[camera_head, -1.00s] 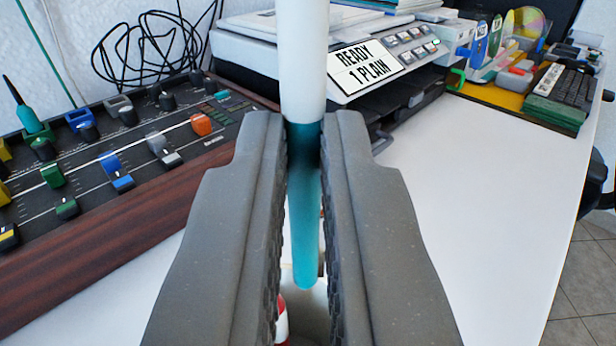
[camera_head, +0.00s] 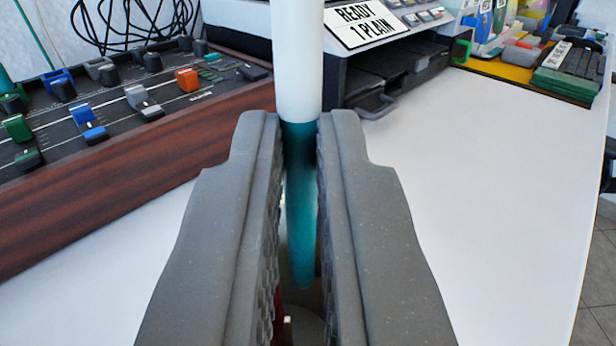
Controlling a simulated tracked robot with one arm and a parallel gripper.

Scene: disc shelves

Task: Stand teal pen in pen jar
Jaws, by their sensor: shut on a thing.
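The teal pen (camera_head: 301,215) is upright in the middle of the view, with a white upper part and a teal lower part that narrows to a rounded tip. My gripper (camera_head: 301,150) is shut on it around the top of the teal part. The teal end hangs down between the fingers. Below the tip, a small bit of something dark red and grey shows between the fingers. It is mostly hidden, and I cannot tell whether it is the pen jar.
A mixing console (camera_head: 120,130) with a wooden front stands at the left. A printer (camera_head: 400,65) with a "READY 1 PLAIN" sign is behind the pen. The white table (camera_head: 480,190) is clear at the right.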

